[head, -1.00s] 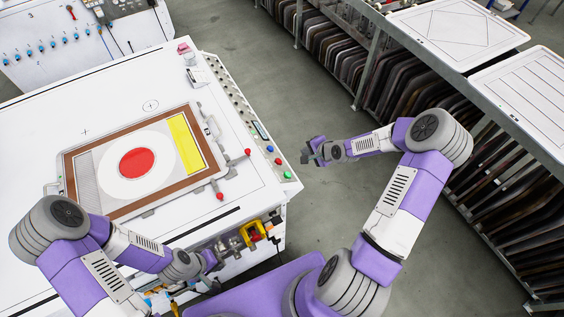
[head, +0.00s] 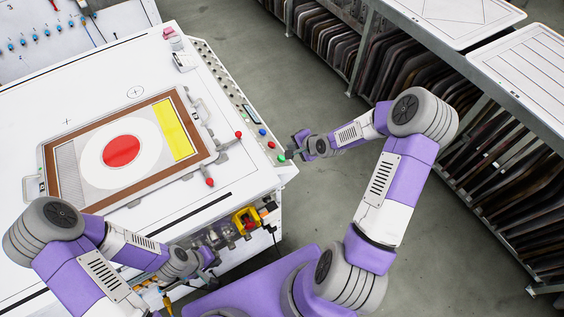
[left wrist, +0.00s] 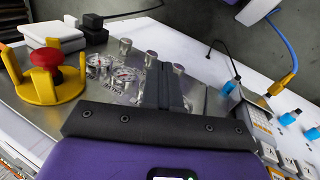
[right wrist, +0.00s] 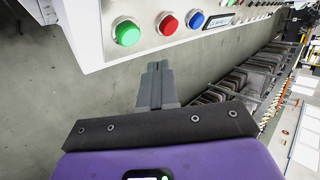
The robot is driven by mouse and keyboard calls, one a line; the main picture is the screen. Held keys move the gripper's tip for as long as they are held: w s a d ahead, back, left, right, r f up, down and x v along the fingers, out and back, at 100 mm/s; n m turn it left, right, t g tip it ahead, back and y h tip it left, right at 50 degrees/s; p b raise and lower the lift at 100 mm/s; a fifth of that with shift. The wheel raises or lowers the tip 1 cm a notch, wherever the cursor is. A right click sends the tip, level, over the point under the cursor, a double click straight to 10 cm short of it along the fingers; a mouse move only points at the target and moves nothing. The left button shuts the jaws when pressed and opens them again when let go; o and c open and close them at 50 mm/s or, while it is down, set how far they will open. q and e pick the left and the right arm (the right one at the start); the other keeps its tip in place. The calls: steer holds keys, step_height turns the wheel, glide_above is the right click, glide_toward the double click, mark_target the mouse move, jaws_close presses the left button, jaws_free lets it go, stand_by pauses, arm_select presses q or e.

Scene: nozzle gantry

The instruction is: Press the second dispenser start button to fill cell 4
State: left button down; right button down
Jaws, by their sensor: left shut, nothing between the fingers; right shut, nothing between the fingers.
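A green button (right wrist: 128,33), a red button (right wrist: 167,24) and a blue button (right wrist: 196,19) sit in a row on the machine's edge panel in the right wrist view. I see no label naming a dispenser or a cell. My right gripper (right wrist: 157,66) is shut and empty, just below the green and red buttons in that view. In the head view its fingertips (head: 289,154) are beside the green button (head: 281,158); contact cannot be told. My left gripper (left wrist: 163,68) is shut and empty at the machine's front, near metal knobs (left wrist: 125,46) and gauges (left wrist: 100,65).
A red stop button (left wrist: 47,62) in a yellow guard (left wrist: 38,88) stands near my left gripper. The white machine table (head: 105,108) carries a brown frame (head: 47,155) and red-knobbed clamps (head: 210,182). Racks (head: 330,55) stand right; open floor (head: 275,75) lies between.

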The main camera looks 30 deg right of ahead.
mark_target(281, 159)
steer(key=shift+a+f+b, duration=0.75)
steer(key=shift+f+b, duration=0.25)
steer(key=shift+f, duration=0.1)
stand_by(1.3)
steer(key=shift+s+a+f+b, duration=0.1)
steer(key=shift+a+f+b, duration=0.2)
steer(key=shift+f+b, duration=0.05)
